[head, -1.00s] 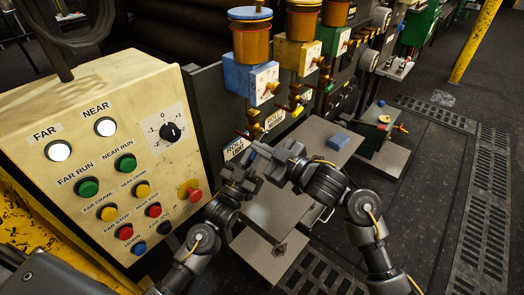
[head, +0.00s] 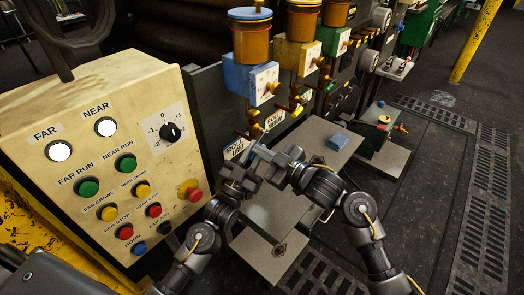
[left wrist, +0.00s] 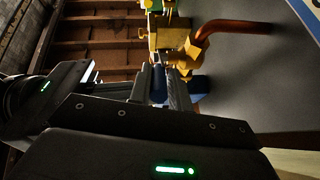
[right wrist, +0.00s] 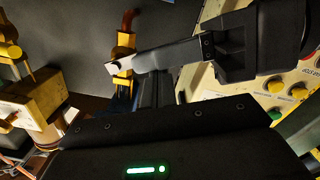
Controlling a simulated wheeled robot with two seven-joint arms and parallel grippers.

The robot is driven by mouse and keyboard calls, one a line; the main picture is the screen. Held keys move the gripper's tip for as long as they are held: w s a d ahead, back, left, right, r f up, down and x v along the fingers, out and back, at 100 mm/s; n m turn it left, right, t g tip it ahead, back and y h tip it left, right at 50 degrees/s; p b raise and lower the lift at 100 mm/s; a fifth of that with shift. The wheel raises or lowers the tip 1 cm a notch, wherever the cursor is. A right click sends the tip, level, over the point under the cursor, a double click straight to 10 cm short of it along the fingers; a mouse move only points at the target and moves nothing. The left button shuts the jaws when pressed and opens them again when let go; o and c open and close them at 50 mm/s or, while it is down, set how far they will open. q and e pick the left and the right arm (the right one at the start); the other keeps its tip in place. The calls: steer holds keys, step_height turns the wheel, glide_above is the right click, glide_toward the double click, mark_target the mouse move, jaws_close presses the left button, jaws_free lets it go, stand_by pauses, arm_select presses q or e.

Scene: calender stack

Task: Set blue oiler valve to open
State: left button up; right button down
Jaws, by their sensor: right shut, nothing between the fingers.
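The blue oiler (head: 250,78) is a blue box with an amber cup on top, hanging at the upper middle of the head view. Its brass valve and copper pipe (head: 246,134) are below it. A brass valve with a copper pipe shows just beyond the fingers in the left wrist view (left wrist: 172,38) and the right wrist view (right wrist: 124,60). My right gripper (head: 258,152) is shut and empty, close beside the left one. The valve handle's position cannot be made out.
A cream control panel (head: 100,150) with buttons stands at the left. Yellow (head: 297,50) and green (head: 334,40) oilers hang close by on the right. Open floor lies at the right.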

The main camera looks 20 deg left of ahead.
arm_select(q)
steer(key=o, duration=0.3)
steer(key=shift+d+r, duration=0.1)
steer(key=shift+r, duration=0.1)
steer(key=shift+o, duration=0.2)
steer(key=shift+f, duration=0.1)
arm_select(e)
steer(key=shift+f, duration=0.3)
arm_select(q)
steer(key=shift+s+d, duration=0.1)
steer(key=shift+f, duration=0.15)
arm_select(e)
steer(key=shift+r, duration=0.1)
arm_select(q)
steer(key=shift+f, duration=0.1)
